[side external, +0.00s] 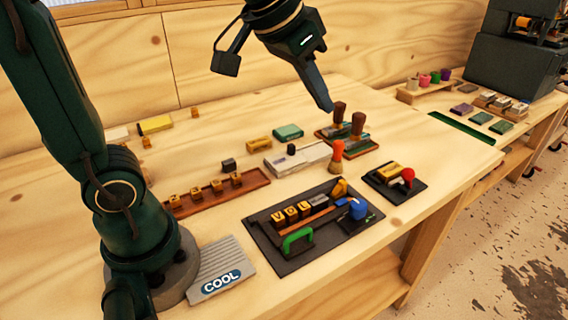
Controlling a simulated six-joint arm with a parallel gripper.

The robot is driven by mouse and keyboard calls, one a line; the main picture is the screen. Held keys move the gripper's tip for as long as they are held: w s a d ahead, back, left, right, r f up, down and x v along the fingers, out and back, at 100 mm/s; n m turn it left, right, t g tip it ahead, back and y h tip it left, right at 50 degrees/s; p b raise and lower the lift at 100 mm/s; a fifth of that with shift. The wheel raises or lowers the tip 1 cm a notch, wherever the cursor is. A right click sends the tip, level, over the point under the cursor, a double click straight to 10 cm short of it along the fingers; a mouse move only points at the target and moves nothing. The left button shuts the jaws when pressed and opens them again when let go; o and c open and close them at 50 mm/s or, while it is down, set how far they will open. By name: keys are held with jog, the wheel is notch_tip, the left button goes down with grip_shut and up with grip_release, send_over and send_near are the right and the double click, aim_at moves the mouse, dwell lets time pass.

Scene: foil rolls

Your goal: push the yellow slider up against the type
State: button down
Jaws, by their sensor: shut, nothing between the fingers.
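The yellow slider (340,188) sits at the far right end of a dark composing tray (290,262) on the table. A grey block (318,201) lies between the letters and the slider. I cannot tell whether the slider touches it. My gripper (329,106) is shut and empty, above and behind the tray, apart from the slider.
A blue-knobbed part (357,209) and a green handle (297,240) stand on the tray. A red-knobbed piece (408,175) is at right.

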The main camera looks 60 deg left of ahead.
jog(key=g, duration=0.1)
send_over(335, 193)
jog(key=w, duration=0.2)
notch_tip(335, 193, down, 4)
jog(key=shift+g, duration=0.8)
jog(key=x, duration=1.6)
jog(key=shift+s+f, duration=0.2)
jog(key=shift+f, duration=0.3)
jog(key=shift+s, duration=1.7)
jog(key=shift+s, duration=0.1)
jog(key=shift+s, duration=2.3)
jog(key=shift+w, duration=0.1)
